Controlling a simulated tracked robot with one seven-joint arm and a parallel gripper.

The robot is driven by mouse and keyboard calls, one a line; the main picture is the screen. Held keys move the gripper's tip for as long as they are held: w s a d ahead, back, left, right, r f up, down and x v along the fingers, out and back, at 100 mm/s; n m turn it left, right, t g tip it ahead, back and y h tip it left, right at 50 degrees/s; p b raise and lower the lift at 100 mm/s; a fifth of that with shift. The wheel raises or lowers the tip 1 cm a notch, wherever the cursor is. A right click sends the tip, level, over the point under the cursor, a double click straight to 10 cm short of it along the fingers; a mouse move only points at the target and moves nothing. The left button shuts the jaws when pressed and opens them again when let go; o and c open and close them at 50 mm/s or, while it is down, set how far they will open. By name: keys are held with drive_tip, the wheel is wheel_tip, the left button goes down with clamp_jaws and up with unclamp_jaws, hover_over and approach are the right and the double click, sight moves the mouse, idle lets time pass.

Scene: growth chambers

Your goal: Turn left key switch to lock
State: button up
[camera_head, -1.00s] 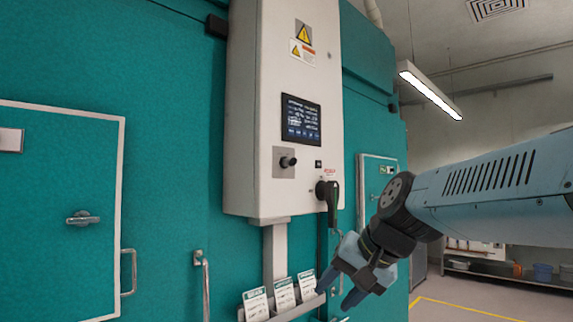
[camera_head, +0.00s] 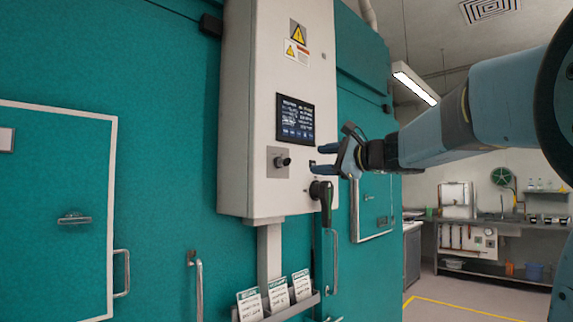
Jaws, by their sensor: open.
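The left key switch (camera_head: 281,161) is a dark round knob on a square grey plate, on the lower front of the white control cabinet (camera_head: 238,130). Its exact turn position is too small to tell. My gripper (camera_head: 322,159) is open and empty, at about the switch's height and to its right. Its blue fingers point left toward the cabinet front, apart from the switch. A black rotary handle (camera_head: 325,195) hangs below my fingers on the cabinet's lower right.
A dark display (camera_head: 295,118) sits above the switch. A rack with several cards (camera_head: 278,297) is below the cabinet. Teal chamber walls (camera_head: 165,150) with door handles stand on both sides. A workbench (camera_head: 500,224) is far right.

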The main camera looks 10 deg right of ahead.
sight(288, 163)
drive_tip(key=x, duration=1.3)
drive_tip(key=shift+c, duration=0.3)
drive_tip(key=shift+f, duration=0.1)
clamp_jaws()
drive_tip(key=shift+n, duration=0.4)
drive_tip(key=n, duration=0.5)
drive_tip(key=shift+f, duration=0.15)
drive_tip(key=n, duration=0.6)
